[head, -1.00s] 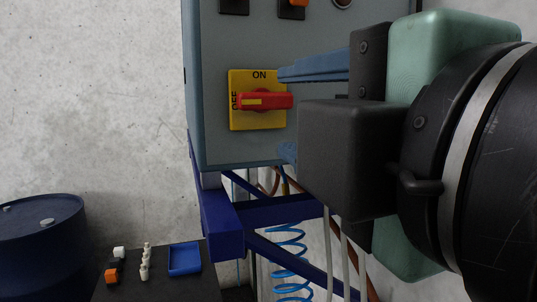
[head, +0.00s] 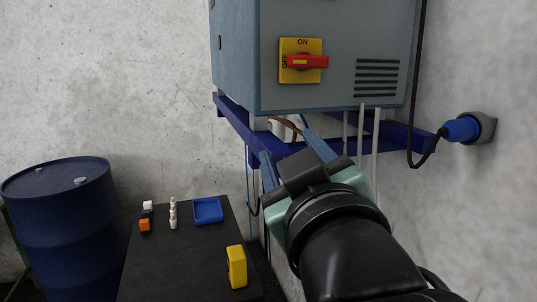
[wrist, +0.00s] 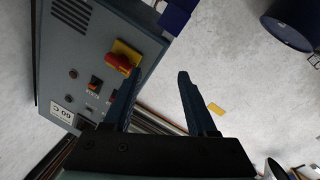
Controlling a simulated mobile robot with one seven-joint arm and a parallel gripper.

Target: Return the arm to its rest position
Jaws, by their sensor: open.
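My gripper (head: 284,136) is in the lower middle of the head view, its two blue fingers spread apart with nothing between them. It is below the grey control cabinet (head: 235,62), in front of the blue support frame. The switch also shows in the wrist view (wrist: 118,62), near the left finger.
A blue frame (head: 236,120) carries the cabinet. A blue plug (head: 460,130) sits in a wall socket at right. A dark table (head: 185,265) holds a blue tray (head: 208,211), small blocks and a yellow device (head: 236,267). A blue drum (head: 62,225) stands at left.

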